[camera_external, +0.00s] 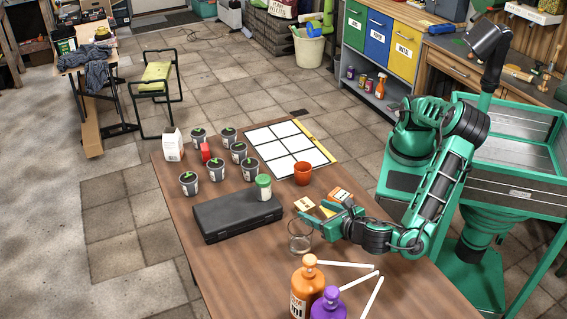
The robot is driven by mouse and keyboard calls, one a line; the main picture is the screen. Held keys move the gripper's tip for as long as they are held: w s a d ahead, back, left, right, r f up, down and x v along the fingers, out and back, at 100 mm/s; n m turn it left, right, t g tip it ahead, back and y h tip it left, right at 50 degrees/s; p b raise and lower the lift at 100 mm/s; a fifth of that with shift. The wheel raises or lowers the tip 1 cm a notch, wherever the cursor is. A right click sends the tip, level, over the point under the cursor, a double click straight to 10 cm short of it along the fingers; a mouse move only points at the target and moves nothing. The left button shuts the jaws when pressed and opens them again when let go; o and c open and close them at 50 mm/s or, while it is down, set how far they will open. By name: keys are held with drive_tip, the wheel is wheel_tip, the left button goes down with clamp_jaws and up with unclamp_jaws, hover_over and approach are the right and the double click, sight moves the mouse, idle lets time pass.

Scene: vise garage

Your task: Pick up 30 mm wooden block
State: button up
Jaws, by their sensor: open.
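My gripper (318,212) is open. It is low over the table, just right of the black case and behind a clear glass. A small yellow-tan piece (328,211) shows between or just behind its fingers. At this size I cannot tell which of these is the 30 mm wooden block. The fingers partly hide the yellow-tan piece, and I cannot tell whether they touch it.
The clear glass (300,237) stands close in front of my gripper. An orange cup (302,173) stands behind. Orange (307,289) and purple (328,305) bottles and white sticks (357,281) are at the front. Several dark cups stand left.

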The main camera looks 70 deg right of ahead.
sight(307, 206)
drive_tip(key=shift+x, duration=3.15)
drive_tip(key=c, duration=1.1)
